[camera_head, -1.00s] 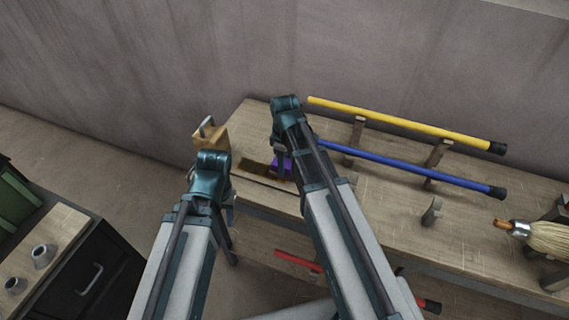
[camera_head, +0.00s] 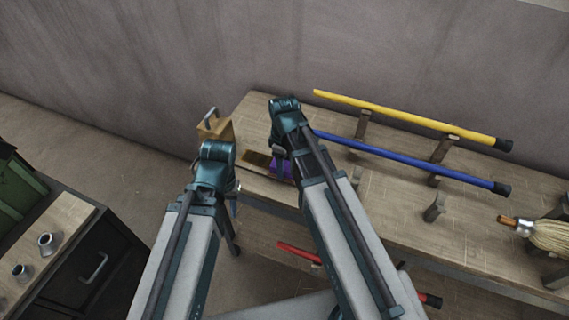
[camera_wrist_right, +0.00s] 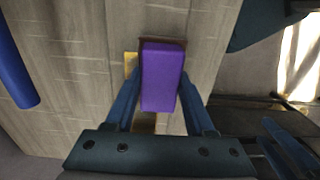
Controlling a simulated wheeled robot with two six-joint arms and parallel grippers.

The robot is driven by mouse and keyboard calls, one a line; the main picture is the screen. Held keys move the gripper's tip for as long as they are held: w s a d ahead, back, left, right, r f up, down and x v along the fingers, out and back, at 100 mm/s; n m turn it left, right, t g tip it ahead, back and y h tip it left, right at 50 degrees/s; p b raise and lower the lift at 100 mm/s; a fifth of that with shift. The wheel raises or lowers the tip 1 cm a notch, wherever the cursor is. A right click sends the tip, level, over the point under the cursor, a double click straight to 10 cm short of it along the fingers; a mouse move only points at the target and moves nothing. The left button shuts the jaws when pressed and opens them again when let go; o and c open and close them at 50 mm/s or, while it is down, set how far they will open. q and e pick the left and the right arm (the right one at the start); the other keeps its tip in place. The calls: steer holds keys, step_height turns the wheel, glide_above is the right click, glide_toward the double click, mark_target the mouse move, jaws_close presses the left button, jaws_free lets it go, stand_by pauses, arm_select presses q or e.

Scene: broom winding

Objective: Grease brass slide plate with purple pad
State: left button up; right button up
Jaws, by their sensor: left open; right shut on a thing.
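The purple pad (camera_wrist_right: 162,78) is between the two fingers of my right gripper (camera_wrist_right: 163,112), which is shut on it. In the head view the pad (camera_head: 281,167) shows below my right gripper (camera_head: 280,153), at the bench's left end. The brass slide plate (camera_head: 256,159) lies on the bench just left of the pad, partly hidden by my arm. In the right wrist view a yellow strip of the plate (camera_wrist_right: 130,64) shows beside the pad; whether they touch I cannot tell. My left gripper (camera_head: 218,152) is open near the bench's left edge, its fingers mostly hidden.
A wooden block with a metal handle (camera_head: 214,126) shows just beyond my left gripper. A yellow pole (camera_head: 400,117) and a blue pole (camera_head: 410,161) rest on wooden supports. A broom head (camera_head: 550,234) is at the right. A dark cabinet (camera_head: 90,262) stands at lower left.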

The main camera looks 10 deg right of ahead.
steer(key=shift+w+r+p, duration=0.1)
steer(key=shift+r+p, duration=2.45)
steer(key=shift+r, duration=0.3)
steer(key=shift+r+p, duration=1.5)
